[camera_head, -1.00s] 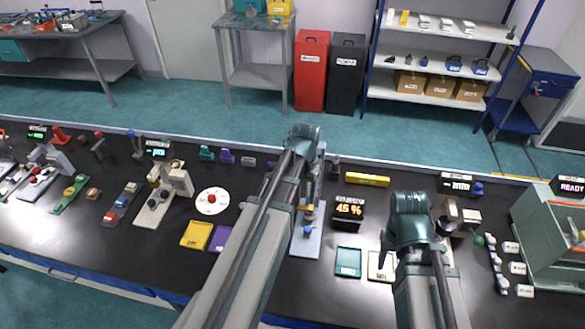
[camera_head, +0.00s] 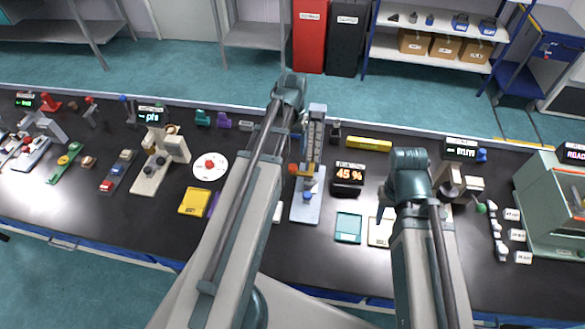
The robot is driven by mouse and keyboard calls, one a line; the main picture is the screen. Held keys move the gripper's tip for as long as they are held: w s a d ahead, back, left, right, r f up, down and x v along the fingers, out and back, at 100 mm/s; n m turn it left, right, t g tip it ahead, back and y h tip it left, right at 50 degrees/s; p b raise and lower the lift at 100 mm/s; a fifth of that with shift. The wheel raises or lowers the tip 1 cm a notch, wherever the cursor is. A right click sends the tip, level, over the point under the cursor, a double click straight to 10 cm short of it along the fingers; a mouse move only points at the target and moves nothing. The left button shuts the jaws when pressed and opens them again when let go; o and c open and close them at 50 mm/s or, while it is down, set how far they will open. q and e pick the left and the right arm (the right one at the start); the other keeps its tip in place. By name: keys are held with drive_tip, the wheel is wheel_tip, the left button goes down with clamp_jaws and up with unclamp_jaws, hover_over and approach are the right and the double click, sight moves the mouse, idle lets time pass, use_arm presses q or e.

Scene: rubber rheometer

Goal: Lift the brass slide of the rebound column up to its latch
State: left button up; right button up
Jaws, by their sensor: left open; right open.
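The rebound column (camera_head: 317,130) is a tall grey upright with a scale, on a pale blue-grey base plate (camera_head: 308,208). The brass slide (camera_head: 306,170) appears low on the column, with an orange knob (camera_head: 293,169) at its left and a blue knob (camera_head: 308,196) on the base below. My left gripper (camera_head: 297,130) is open and points down just left of the column's upper part; its fingers are partly hidden by my arm, and I cannot tell whether they touch anything. My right gripper (camera_head: 380,211) is open and empty above the bench, right of the column.
A display reading 45 % (camera_head: 347,175) stands right of the column. A yellow bar (camera_head: 369,144) lies behind it. A teal tray (camera_head: 348,228) and a beige tray (camera_head: 379,232) lie in front. A white disc (camera_head: 210,166) and yellow tray (camera_head: 194,201) lie left.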

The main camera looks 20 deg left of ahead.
sight(293, 167)
use_arm(q)
wheel_tip(293, 167, down, 10)
drive_tip(key=b, duration=0.9)
drive_tip(key=shift+f, duration=0.2)
drive_tip(key=shift+r, duration=0.1)
clamp_jaws()
idle(0.7)
